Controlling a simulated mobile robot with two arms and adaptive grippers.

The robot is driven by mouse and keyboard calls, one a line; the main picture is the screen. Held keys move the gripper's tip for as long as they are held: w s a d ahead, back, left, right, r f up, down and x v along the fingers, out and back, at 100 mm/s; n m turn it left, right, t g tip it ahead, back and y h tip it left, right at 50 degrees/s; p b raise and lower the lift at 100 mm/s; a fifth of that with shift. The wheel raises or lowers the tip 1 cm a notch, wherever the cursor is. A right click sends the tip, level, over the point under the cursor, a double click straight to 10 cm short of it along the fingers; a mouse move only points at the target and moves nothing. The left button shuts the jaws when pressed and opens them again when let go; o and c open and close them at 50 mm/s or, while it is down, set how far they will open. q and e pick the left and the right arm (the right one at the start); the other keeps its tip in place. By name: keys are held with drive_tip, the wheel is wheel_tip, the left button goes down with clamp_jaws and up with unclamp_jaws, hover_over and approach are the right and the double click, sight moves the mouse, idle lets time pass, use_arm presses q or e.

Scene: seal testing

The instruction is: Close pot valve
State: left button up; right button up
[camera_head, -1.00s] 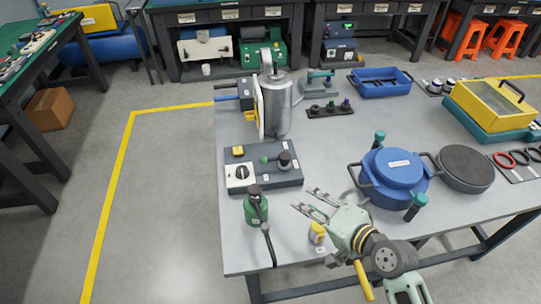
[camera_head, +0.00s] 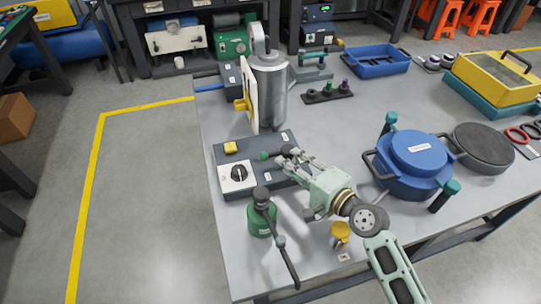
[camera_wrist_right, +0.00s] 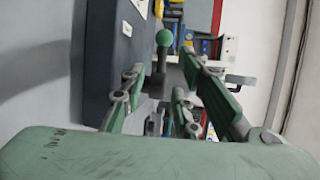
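A dark valve box (camera_head: 268,176) lies on the grey table. On it is a lever valve with a green knob (camera_head: 264,155), which also shows in the wrist view as a green ball (camera_wrist_right: 163,38) on a dark stem. My right gripper (camera_head: 286,162) is over the right part of the box, close to the valve, and hides part of the valve body. In the wrist view its fingers (camera_wrist_right: 162,76) are apart, with the green knob seen beyond the gap between them. No contact can be made out. A silver pot (camera_head: 268,90) stands behind the box. My left gripper is not in view.
A green bottle (camera_head: 262,220) with a black lever stands in front of the box. A yellow-topped cup (camera_head: 340,233) is near the front edge. A blue lidded pot (camera_head: 412,165) stands to the right. The table's middle (camera_head: 365,110) is clear.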

sight(275, 154)
drive_tip(key=x, duration=0.7)
drive_tip(key=shift+w+a, duration=0.1)
drive_tip(key=shift+r, duration=0.1)
drive_tip(key=shift+c, duration=0.5)
drive_tip(key=c, duration=0.6)
clamp_jaws()
